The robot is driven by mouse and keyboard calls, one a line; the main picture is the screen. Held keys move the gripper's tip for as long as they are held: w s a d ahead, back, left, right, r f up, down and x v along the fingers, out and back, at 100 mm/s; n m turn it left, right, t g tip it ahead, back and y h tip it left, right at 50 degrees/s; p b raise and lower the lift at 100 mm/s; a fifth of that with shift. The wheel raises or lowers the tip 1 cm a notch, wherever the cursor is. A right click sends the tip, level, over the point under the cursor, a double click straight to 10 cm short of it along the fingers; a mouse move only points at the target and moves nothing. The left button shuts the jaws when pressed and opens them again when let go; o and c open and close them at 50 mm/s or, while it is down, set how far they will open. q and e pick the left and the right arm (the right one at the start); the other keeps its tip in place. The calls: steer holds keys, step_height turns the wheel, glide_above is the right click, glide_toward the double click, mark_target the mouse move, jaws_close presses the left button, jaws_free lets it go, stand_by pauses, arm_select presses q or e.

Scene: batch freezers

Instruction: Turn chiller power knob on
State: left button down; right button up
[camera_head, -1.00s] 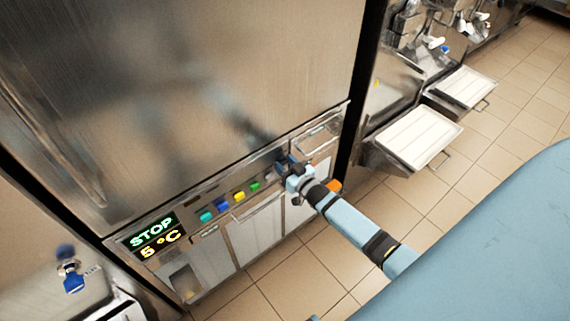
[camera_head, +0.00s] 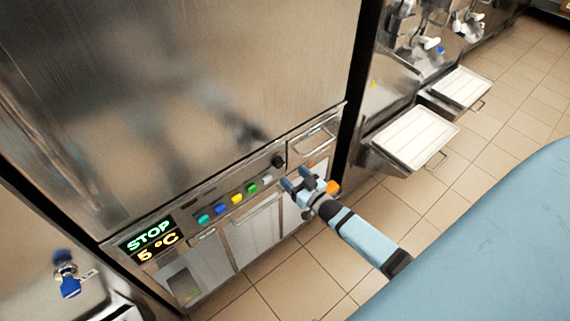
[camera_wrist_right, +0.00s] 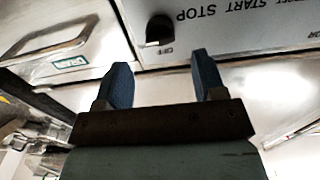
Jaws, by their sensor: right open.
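The chiller (camera_head: 190,90) is a large steel cabinet with a control strip along its lower front. Its black power knob (camera_head: 278,161) sits at the right end of the strip. The knob also shows in the right wrist view (camera_wrist_right: 159,29), upside down, with small lettering beside it. My right gripper (camera_head: 297,178) is open and empty, in front of and slightly below the knob, apart from it. Its two blue fingers (camera_wrist_right: 160,82) show in the wrist view with the knob beyond them. The display (camera_head: 152,240) reads STOP and 5 °C. My left gripper is not in view.
Coloured buttons (camera_head: 237,199) line the strip left of the knob. A handle (camera_head: 313,142) is to its right. White trays (camera_head: 415,138) stick out from machines at the right. Tiled floor (camera_head: 290,270) lies open in front.

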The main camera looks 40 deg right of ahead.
steer(key=s, duration=0.8)
steer(key=shift+d, duration=0.3)
steer(key=shift+w, duration=0.1)
steer(key=s+a+r+n+g+y+p, duration=0.1)
steer(key=s+a+r+g+p, duration=0.2)
steer(key=s+a, duration=0.4)
steer(key=s+a+r+n+g+y+p, duration=0.1)
steer(key=s+a+r+g+p, duration=0.3)
steer(key=a, duration=0.7)
steer(key=s, duration=0.2)
steer(key=shift+s+p, duration=0.3)
steer(key=shift+s, duration=0.1)
steer(key=shift+r, duration=0.1)
